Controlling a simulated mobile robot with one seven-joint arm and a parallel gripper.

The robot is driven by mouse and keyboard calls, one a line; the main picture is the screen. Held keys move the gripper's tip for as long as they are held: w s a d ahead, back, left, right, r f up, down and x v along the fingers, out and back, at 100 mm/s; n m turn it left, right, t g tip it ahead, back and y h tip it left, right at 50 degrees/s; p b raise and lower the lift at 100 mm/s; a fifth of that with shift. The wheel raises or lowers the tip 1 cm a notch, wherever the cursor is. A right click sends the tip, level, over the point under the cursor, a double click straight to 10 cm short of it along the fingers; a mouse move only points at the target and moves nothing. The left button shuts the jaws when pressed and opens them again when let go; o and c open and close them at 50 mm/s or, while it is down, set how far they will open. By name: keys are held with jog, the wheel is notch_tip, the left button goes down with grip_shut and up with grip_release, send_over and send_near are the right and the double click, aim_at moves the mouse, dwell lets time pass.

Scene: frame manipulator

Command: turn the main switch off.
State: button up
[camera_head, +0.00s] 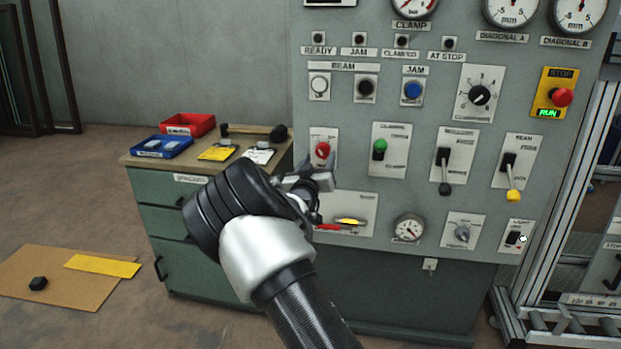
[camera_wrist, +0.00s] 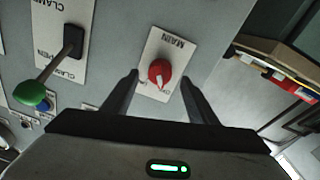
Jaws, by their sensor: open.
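The main switch is a red rotary knob (camera_wrist: 160,73) on a white plate marked MAIN (camera_wrist: 165,50). In the wrist view it sits upside down, between and beyond my two fingers. In the head view the red knob (camera_head: 322,150) is at the left edge of the grey panel, just above my gripper. My gripper (camera_wrist: 158,88) is open, one finger to each side of the knob in the picture. I cannot tell whether either finger touches it. In the head view my gripper (camera_head: 318,180) is partly hidden by my own wrist.
The clamp lever with a green knob (camera_head: 380,147) is just right of the main switch; it also shows in the wrist view (camera_wrist: 30,93). A cabinet (camera_head: 170,205) with a red bin (camera_head: 188,124) and a blue bin (camera_head: 162,146) stands left.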

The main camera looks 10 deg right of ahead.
jog(key=p+v, duration=0.1)
jog(key=v, duration=1.3)
jog(key=shift+p, duration=0.35)
jog(key=shift+s, duration=0.1)
